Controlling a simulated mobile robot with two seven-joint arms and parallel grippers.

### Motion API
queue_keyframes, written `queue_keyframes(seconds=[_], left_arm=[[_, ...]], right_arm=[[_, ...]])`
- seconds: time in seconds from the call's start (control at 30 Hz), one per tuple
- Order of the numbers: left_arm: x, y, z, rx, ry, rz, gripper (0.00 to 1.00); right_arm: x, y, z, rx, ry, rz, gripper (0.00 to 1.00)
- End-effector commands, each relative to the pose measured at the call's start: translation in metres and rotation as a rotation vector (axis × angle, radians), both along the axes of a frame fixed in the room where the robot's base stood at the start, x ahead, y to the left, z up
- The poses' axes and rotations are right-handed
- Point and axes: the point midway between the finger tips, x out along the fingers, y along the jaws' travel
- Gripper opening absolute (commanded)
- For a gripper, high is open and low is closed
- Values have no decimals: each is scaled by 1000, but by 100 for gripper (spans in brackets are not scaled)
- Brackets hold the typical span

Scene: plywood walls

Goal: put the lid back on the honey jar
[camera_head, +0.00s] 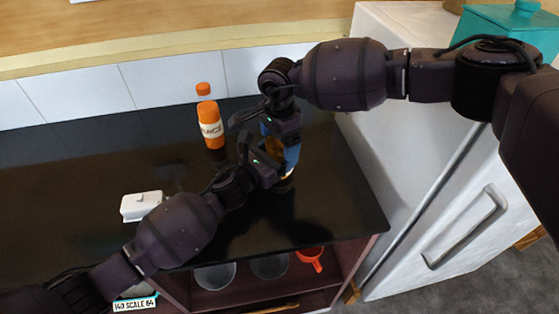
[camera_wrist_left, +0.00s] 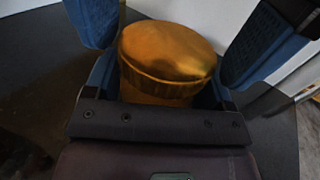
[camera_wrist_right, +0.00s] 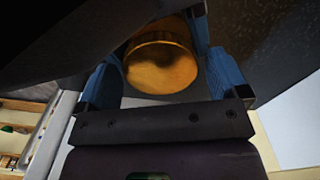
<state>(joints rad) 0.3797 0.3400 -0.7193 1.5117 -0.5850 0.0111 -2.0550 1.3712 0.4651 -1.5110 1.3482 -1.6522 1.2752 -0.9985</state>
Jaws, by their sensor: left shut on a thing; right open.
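The honey jar (camera_head: 274,148) is amber and stands upright at the right of the dark counter, largely hidden by my grippers. My left gripper (camera_head: 284,162) is shut on the jar; the left wrist view shows its amber body (camera_wrist_left: 150,92) between the blue fingers. A round golden lid (camera_wrist_left: 170,48) is on top of the jar, seemingly seated; I cannot tell whether it is fully down. My right gripper (camera_head: 277,130) is open just above the jar. In the right wrist view the round golden lid (camera_wrist_right: 161,65) lies between its spread fingers.
An orange juice bottle (camera_head: 210,124) stands behind and left of the jar. A white butter dish (camera_head: 141,205) is at the left. A white fridge (camera_head: 400,130) borders the counter's right side. Below are glass bowls (camera_head: 215,275) and an orange mug (camera_head: 311,258). The left back counter is clear.

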Motion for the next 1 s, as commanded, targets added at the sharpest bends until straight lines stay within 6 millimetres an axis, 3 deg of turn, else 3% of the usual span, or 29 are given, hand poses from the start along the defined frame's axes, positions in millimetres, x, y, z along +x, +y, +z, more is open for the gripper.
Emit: queue_keyframes(seconds=[0.2, 0.53, 0.67, 1.0], left_arm=[[0, 0, 0, 1, 1, 1, 10], [0, 0, 0, 1, 1, 1, 10], [0, 0, 0, 1, 1, 1, 10], [0, 0, 0, 1, 1, 1, 10]], right_arm=[[0, 0, 0, 0, 0, 0, 93], [0, 0, 0, 0, 0, 0, 43], [0, 0, 0, 0, 0, -24, 43], [0, 0, 0, -1, 0, -274, 43]])
